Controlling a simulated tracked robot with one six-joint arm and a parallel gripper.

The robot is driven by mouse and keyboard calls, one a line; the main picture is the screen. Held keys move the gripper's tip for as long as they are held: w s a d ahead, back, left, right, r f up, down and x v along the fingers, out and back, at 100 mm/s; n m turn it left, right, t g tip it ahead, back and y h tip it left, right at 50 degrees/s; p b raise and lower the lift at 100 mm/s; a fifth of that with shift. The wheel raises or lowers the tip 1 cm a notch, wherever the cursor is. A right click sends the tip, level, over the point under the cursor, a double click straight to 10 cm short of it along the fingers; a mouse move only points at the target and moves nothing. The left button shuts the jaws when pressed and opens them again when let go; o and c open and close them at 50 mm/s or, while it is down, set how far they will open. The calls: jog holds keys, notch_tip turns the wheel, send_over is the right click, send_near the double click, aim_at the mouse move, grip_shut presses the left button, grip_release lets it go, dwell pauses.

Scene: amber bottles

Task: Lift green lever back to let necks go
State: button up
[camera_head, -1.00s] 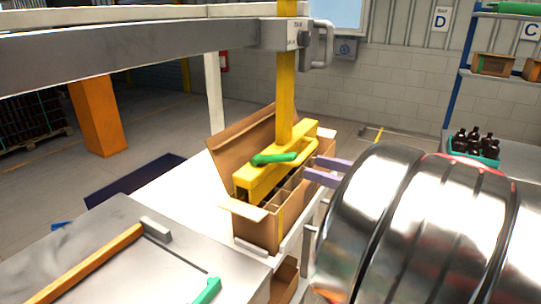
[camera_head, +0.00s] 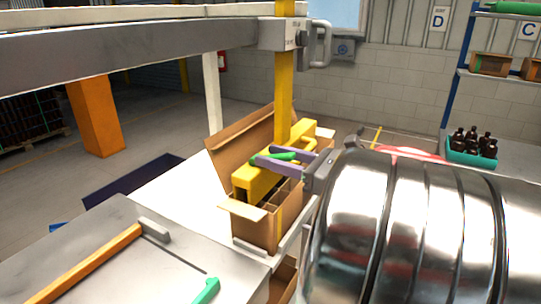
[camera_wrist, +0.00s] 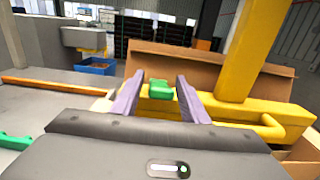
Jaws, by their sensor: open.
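The green lever (camera_head: 285,156) lies on top of the yellow gripping head (camera_head: 258,183), which hangs on a yellow post and sits low in an open cardboard box (camera_head: 257,229). My gripper (camera_head: 270,160) reaches in from the right. Its two purple fingers are open, one on each side of the lever. In the wrist view the green lever (camera_wrist: 160,89) shows between the two finger tips, with gaps on both sides. Bottle necks under the yellow head are hidden.
A yellow upright post (camera_head: 285,95) rises from the head to a grey overhead beam (camera_head: 130,48). The box's raised flap (camera_head: 240,135) stands behind the head. A teal crate of amber bottles (camera_head: 470,157) is at the right. A grey table (camera_head: 100,260) fills the lower left.

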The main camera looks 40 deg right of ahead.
jog(key=shift+x, duration=0.8)
jog(key=shift+c, duration=0.6)
jog(key=c, duration=0.9)
grip_shut()
jog(key=shift+d, duration=0.1)
